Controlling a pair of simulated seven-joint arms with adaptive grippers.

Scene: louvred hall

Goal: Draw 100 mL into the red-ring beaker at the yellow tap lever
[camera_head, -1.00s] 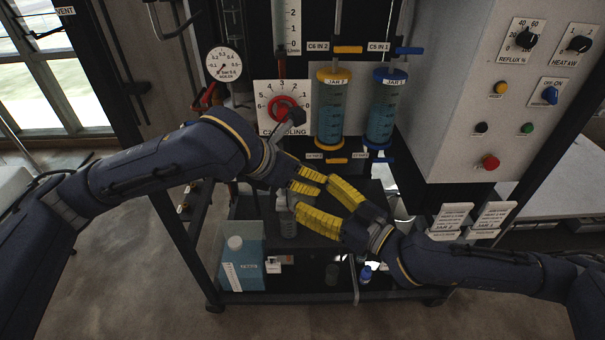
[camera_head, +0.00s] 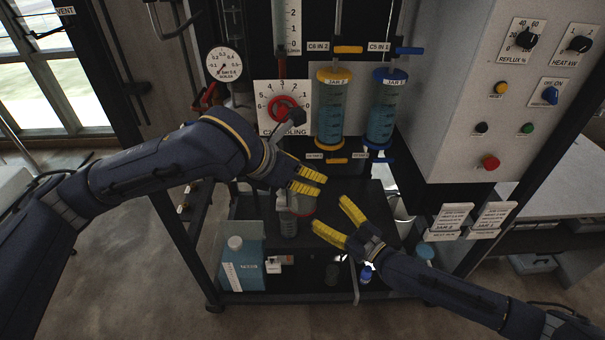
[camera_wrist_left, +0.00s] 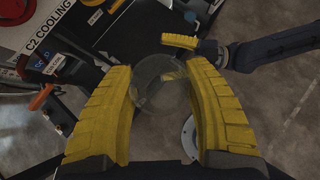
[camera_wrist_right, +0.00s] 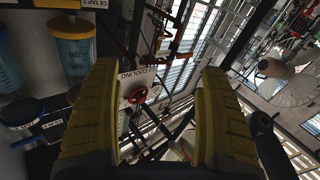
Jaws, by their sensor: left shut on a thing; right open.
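In the left wrist view the clear glass (camera_wrist_left: 160,85) sits between the yellow fingers. My right gripper (camera_head: 332,216) is open and empty, to the right of the beaker and apart from it. The yellow-capped jar (camera_head: 333,105) labelled JAR 2 holds bluish liquid. A yellow lever (camera_head: 348,49) is above it and another yellow tap lever (camera_head: 336,161) is below it, up and right of the beaker.
The blue-capped jar (camera_head: 381,110) with blue levers stands right of the yellow one. A red cooling knob (camera_head: 284,109) is behind my left wrist. A light-blue jug (camera_head: 243,262) and a small blue bottle (camera_head: 366,274) stand on the lower shelf. A grey control cabinet (camera_head: 465,110) bounds the right.

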